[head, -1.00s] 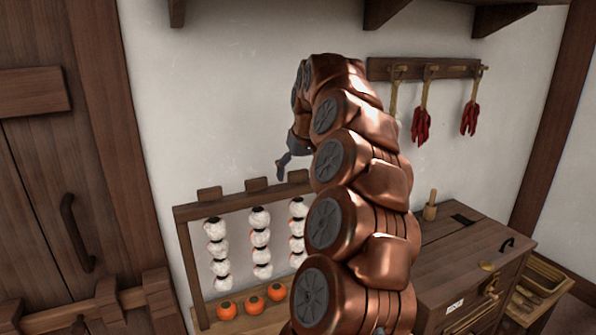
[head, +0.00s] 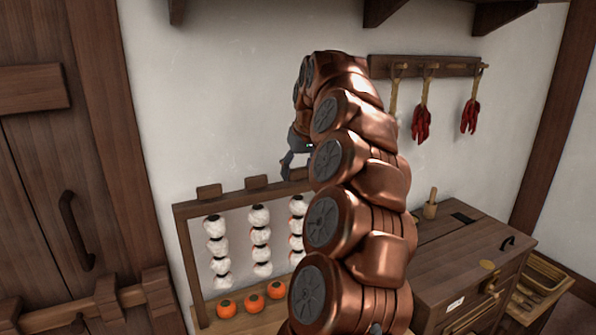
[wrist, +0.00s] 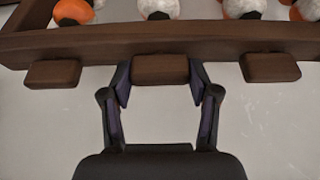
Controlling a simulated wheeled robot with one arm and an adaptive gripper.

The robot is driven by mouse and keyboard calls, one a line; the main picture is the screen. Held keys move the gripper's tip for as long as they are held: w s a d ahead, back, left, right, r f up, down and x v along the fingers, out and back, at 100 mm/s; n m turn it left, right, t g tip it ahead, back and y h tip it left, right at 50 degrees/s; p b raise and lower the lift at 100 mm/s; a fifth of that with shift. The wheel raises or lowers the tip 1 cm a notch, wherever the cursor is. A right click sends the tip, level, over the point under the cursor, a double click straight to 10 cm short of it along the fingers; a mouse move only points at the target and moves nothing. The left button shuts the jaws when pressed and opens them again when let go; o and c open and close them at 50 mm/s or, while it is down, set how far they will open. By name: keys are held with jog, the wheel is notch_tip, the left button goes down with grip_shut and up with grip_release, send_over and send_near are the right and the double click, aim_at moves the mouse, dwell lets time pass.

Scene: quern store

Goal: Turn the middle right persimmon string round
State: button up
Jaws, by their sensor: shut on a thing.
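A wooden rack (head: 181,250) holds strings of whitish persimmons with orange patches. The left string (head: 217,252), the second string (head: 260,240) and the third string (head: 297,228) show; anything further right is behind my arm. Wooden tabs stand on the top bar, a left one (head: 209,192) and a second one (head: 256,183). My gripper (head: 291,162) is at the top bar, above the third string. In the wrist view my gripper (wrist: 159,84) is shut on a wooden tab (wrist: 160,68), with one finger at each end. The strings show only in part there.
Three orange persimmons (head: 254,302) sit at the rack's foot. Tabs flank the held one in the wrist view, one to the left (wrist: 52,73) and one to the right (wrist: 270,67). A wooden cabinet (head: 450,265) stands right; red chillies (head: 421,123) hang behind.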

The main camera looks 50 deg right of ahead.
jog(key=o, duration=1.1)
jog(key=shift+o, duration=0.2)
jog(key=shift+r, duration=0.1)
jog(key=v, duration=0.7)
jog(key=shift+s+a+r, duration=0.1)
